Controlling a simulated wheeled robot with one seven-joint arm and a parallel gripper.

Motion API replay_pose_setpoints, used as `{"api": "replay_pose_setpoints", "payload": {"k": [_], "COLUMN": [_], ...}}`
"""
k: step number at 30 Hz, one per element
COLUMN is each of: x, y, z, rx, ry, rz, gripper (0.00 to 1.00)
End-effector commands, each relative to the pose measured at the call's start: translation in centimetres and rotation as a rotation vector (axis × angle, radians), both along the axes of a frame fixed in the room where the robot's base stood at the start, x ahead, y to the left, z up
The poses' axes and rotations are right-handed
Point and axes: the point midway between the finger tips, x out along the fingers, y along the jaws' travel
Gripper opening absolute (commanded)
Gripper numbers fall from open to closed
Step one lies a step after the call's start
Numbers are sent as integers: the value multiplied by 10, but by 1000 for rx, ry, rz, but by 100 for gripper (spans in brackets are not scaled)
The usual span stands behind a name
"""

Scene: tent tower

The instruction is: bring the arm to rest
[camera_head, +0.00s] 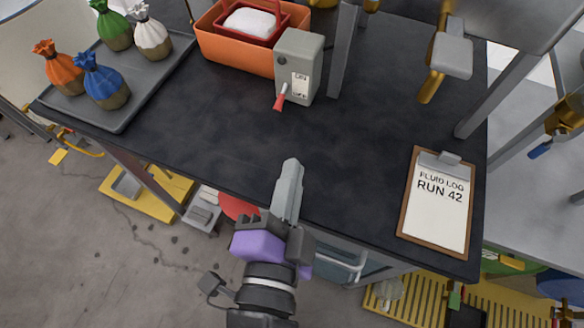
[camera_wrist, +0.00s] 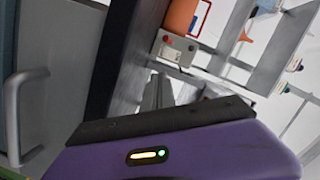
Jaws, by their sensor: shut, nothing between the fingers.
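My gripper (camera_head: 288,188) is at the front edge of the dark table (camera_head: 225,140) in the head view, pointing toward the back of the table. Its fingers are together with nothing between them. In the wrist view the gripper's fingers (camera_wrist: 157,93) show beyond the purple housing. My gripper is apart from the grey switch box (camera_head: 299,68) with the red lever, which stands farther back on the table. That box also shows in the wrist view (camera_wrist: 174,48).
A grey tray (camera_head: 125,112) with several coloured sacks is at the left. An orange bin (camera_head: 235,52) stands at the back, and a clipboard (camera_head: 437,205) reading "FLUID LOG RUN 42" lies at the right. The middle of the table is clear. Metal posts rise at the right.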

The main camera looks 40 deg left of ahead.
Motion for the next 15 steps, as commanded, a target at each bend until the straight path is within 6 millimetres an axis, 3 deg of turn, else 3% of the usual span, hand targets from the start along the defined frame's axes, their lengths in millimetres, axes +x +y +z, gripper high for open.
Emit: {"api": "replay_pose_setpoints", "payload": {"k": [15], "x": [-1], "y": [5], "z": [5], "rx": [-70], "ry": [-57], "rz": [28], "gripper": [0]}}
